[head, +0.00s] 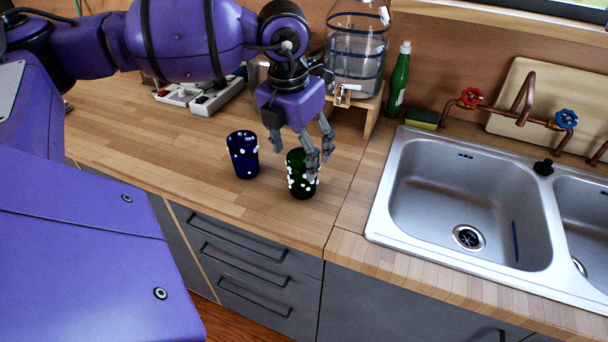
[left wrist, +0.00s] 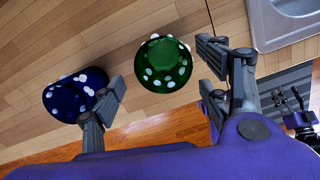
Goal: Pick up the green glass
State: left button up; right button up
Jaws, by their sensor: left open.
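The green glass (head: 301,184), dark green with white dots, stands upright on the wooden counter near its front edge. My left gripper (head: 319,152) is open just above and beside it, with its fingers partly in front of the glass's upper right in the head view. In the left wrist view the green glass (left wrist: 163,64) lies ahead of and between the two open fingertips (left wrist: 160,70). I cannot tell whether a finger touches it.
A blue dotted glass (head: 243,155) stands close to the left of the green one; it shows by the left finger in the left wrist view (left wrist: 72,95). The sink (head: 400,200) is to the right. A glass dispenser (head: 356,55) and green bottle (head: 399,80) stand behind.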

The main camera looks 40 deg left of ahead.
aim_at(301, 165)
pick_arm(q)
jog(key=f, duration=0.2)
jog(key=w+f, duration=0.1)
jog(key=f, duration=0.1)
jog(key=shift+w+d+f+p, duration=0.1)
jog(key=shift+f+p, duration=0.2)
jog(key=shift+f, duration=0.1)
jog(key=c, duration=1.4)
jog(key=shift+r, duration=0.1)
jog(key=shift+c, duration=0.3)
